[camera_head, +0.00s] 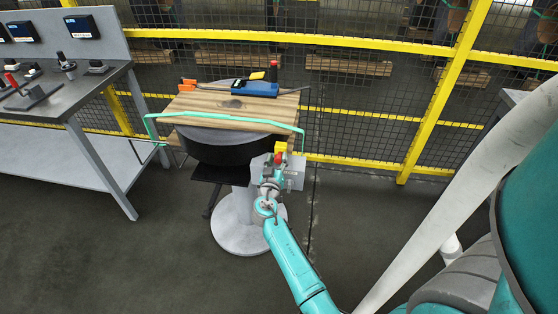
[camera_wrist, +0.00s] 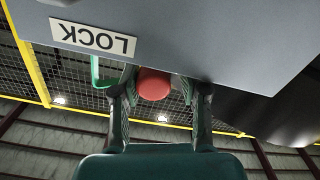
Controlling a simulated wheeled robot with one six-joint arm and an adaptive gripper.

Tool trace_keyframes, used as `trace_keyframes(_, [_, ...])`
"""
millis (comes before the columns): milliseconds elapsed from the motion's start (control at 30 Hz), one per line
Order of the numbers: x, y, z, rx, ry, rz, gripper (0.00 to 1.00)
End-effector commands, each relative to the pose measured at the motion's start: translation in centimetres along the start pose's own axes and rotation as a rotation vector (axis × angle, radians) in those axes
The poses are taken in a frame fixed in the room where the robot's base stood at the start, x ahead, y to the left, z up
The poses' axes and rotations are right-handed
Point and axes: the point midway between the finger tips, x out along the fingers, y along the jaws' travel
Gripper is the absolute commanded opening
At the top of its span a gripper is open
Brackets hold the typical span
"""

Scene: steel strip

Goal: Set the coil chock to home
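A grey plate (camera_head: 296,173) stands at the front right of the round black stand; it fills the top of the wrist view (camera_wrist: 200,30) with an upside-down LOCK label (camera_wrist: 93,38). A red knob (camera_wrist: 154,84), apparently the chock's handle, shows below the plate edge in the wrist view. In the head view a red part (camera_head: 279,158) sits by a yellow block (camera_head: 281,146) at the plate. My gripper (camera_wrist: 160,95) has its fingers on either side of the knob, with a visible gap at the right; it looks open. The chock's body and setting are hidden.
A workbench (camera_head: 65,95) with controls stands left. A yellow mesh fence (camera_head: 380,114) runs behind. The floor in front is clear.

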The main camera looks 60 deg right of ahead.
Motion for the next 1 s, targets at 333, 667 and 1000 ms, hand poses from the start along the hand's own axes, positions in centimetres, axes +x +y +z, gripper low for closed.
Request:
trace_keyframes(333, [-0.7,0.1,0.0,0.000,0.000,0.001,0.42])
trace_keyframes(667, [-6.7,-0.1,0.1,-0.001,0.000,-0.003,0.42])
trace_keyframes(1000, [-11.5,-0.1,0.0,-0.001,0.000,-0.001,0.42])
